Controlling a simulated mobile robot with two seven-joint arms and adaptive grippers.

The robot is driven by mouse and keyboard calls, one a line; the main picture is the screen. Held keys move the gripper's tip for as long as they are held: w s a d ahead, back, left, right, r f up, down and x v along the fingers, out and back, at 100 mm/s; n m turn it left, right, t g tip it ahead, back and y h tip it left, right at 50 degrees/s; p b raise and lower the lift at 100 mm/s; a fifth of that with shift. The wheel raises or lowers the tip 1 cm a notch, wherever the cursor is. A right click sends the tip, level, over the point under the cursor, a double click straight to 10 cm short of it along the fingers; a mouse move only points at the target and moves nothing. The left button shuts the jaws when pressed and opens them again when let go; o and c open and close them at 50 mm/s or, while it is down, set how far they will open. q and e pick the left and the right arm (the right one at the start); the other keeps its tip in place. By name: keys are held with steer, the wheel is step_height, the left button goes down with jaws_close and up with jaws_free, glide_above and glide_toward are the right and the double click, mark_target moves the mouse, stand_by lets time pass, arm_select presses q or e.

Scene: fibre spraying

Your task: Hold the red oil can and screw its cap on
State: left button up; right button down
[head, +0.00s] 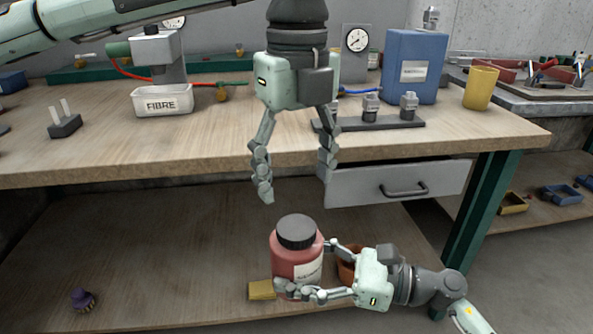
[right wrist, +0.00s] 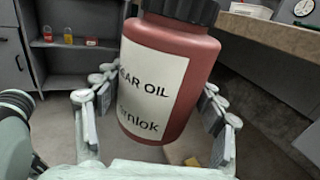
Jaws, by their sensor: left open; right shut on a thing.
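The red oil can (head: 284,262) is upright in front of the workbench, with its black cap (head: 296,232) sitting on top. In the right wrist view the red oil can (right wrist: 187,50) shows a white label, and the cap (right wrist: 180,9) is cut off by the top edge. My right gripper (head: 306,268) comes from the right and is shut on the can's body, a finger on each side. My left gripper (head: 297,180) points down above the cap, open and empty, its fingers apart and clear of the cap.
The workbench (head: 215,135) stands behind, with an open drawer (head: 395,185) to the right of my left gripper. A yellow block (head: 262,290) and a brown pot (head: 345,270) are near the can. A white fibre tray (head: 162,101) and a blue canister (head: 414,65) stand on the bench.

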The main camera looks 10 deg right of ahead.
mark_target(296, 226)
arm_select(q)
steer(key=shift+f, duration=4)
